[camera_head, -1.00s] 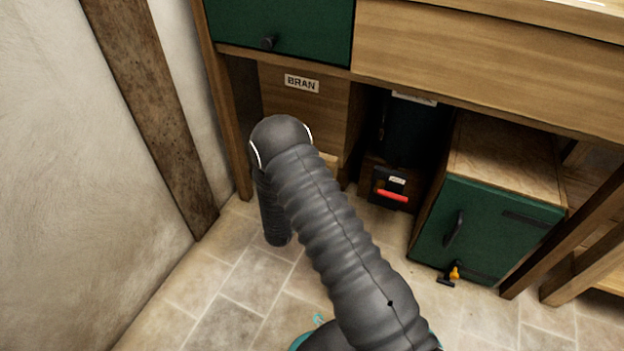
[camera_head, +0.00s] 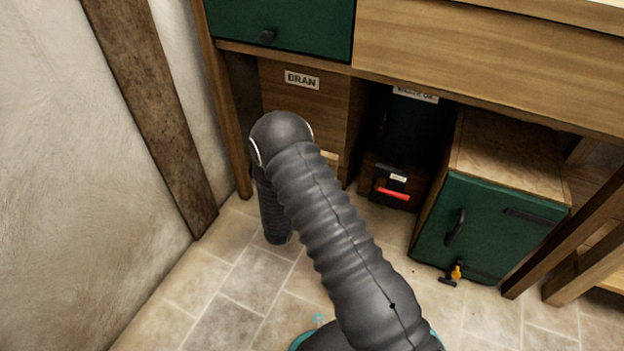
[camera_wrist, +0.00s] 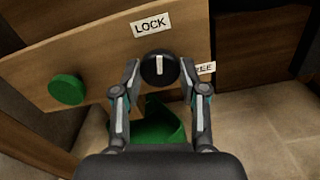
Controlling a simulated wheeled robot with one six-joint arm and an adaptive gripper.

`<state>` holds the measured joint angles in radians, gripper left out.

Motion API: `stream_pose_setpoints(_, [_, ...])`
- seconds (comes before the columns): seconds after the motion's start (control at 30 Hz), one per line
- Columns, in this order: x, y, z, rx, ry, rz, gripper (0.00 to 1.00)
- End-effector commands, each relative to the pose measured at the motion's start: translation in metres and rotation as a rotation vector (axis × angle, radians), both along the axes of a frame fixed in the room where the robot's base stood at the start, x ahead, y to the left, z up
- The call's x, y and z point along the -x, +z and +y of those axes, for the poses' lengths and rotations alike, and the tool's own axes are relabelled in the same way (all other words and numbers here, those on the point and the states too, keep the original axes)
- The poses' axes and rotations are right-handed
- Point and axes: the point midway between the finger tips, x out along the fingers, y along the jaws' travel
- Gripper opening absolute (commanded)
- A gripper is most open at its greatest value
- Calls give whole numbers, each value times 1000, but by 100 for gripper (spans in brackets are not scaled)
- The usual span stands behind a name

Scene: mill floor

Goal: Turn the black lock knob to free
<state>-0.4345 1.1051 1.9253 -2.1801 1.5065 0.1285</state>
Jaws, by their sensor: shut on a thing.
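The black lock knob (camera_wrist: 158,69) shows in the wrist view on a wooden panel (camera_wrist: 100,72). It is round, with a white pointer line that stands nearly upright in the picture. A LOCK label (camera_wrist: 150,25) is above the knob. A second label, partly hidden by my right finger and reading "REE" (camera_wrist: 204,68), is to its right. My gripper (camera_wrist: 158,72) is shut on the knob, one finger at each side. In the head view my arm hides the knob and the gripper.
A green round knob (camera_wrist: 68,90) is on the same panel, left of the lock knob. In the head view, a BRAN label (camera_head: 301,80) marks a wooden front. A green cabinet (camera_head: 490,228) and a box with a red handle (camera_head: 393,194) stand to the right. A wall is at left.

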Motion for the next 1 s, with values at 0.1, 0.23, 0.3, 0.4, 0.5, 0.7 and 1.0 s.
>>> stream_pose_setpoints(0.1, [0, -1, -1, -92, -1, -54, 8])
stream_pose_setpoints(0.23, [-1, 0, -1, -200, -1, -116, 8])
stream_pose_setpoints(0.3, [0, 0, -1, -258, -1, -150, 8])
stream_pose_setpoints(0.4, [-1, 0, -1, -340, -1, -197, 8])
stream_pose_setpoints(0.5, [0, 0, -1, -422, -1, -245, 8])
stream_pose_setpoints(0.7, [-1, 0, -1, -586, -3, -341, 8])
stream_pose_setpoints(1.0, [-1, 0, -1, -831, -3, -482, 8])
